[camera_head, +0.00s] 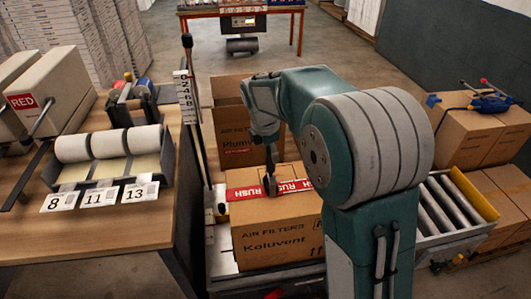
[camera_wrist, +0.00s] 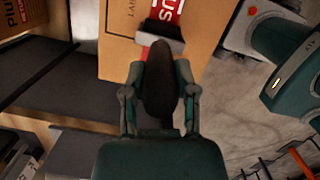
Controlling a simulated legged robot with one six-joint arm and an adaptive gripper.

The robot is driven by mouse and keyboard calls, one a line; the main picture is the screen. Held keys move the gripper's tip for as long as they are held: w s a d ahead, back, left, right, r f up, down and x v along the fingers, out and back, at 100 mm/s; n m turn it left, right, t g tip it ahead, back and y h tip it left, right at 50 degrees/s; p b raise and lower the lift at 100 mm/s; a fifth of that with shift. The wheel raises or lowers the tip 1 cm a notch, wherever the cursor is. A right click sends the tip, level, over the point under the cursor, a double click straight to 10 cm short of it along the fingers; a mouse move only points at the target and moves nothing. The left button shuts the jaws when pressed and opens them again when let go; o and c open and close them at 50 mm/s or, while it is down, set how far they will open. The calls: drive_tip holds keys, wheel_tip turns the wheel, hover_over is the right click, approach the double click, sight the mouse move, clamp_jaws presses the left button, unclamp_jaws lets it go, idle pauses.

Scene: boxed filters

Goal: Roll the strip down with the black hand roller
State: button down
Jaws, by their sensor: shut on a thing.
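My gripper (camera_head: 267,143) is shut on the dark handle of the black hand roller (camera_head: 270,184). In the wrist view my gripper (camera_wrist: 161,88) has a finger on each side of the handle, and the roller's grey head (camera_wrist: 160,36) lies across the strip. The red strip (camera_head: 242,192) with white RUSH lettering lies across the top of the Koluvent carton (camera_head: 275,243), crossing its seam. It also shows in the wrist view (camera_wrist: 166,12). The roller is over the middle of the strip and hides part of it. I cannot tell whether it is pressing.
Another carton (camera_head: 236,133) stands behind. A measuring post (camera_head: 190,95) rises at the left. A wooden bench (camera_head: 120,232) holds white label rolls (camera_head: 104,143) and number cards. A roller conveyor (camera_head: 445,207) and stacked cartons (camera_head: 470,135) stand at the right.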

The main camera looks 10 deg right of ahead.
drive_tip(key=d, duration=1.6)
drive_tip(key=shift+d+f, duration=0.15)
drive_tip(key=shift+d, duration=0.2)
idle(1.4)
wheel_tip(320, 180, up, 8)
idle(0.9)
drive_tip(key=shift+s, duration=0.1)
idle(0.4)
